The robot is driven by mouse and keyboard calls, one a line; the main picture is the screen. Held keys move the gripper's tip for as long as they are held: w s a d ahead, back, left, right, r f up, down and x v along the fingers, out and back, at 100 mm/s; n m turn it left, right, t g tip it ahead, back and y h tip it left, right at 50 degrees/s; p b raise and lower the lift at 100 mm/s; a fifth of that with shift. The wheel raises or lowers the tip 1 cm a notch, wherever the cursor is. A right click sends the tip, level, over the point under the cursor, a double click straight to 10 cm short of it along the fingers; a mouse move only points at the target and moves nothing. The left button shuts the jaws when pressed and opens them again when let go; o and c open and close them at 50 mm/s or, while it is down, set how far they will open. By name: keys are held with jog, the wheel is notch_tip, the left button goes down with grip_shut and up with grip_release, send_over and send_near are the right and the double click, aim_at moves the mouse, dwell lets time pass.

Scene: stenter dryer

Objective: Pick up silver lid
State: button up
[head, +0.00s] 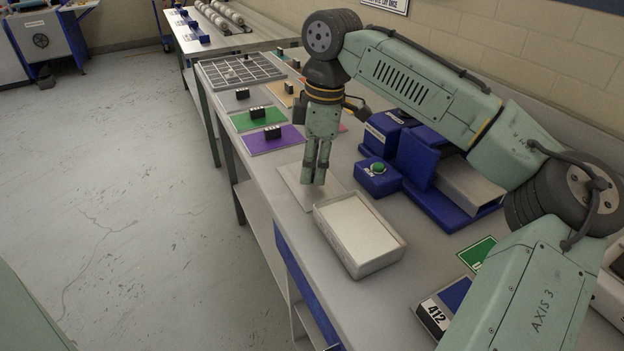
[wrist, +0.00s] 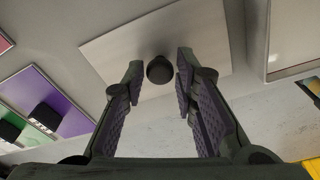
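The silver lid is a flat, pale grey plate with a round black knob. It lies on the table, partly hidden behind my gripper in the head view (head: 293,187), and fills the upper middle of the wrist view (wrist: 115,52). My gripper (head: 318,178) points down over the lid. In the wrist view my gripper (wrist: 160,68) is open, with the black knob (wrist: 159,70) showing between the fingertips and a gap on each side. I cannot tell how far the tips are above the plate.
A shallow pale box (head: 360,235) stands just right of the lid. Behind it are a blue box with a green button (head: 378,176) and a larger blue fixture (head: 425,165). Purple (head: 272,139) and green (head: 257,118) cards with black blocks lie beyond. The table's edge is close at left.

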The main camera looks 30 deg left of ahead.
grip_shut()
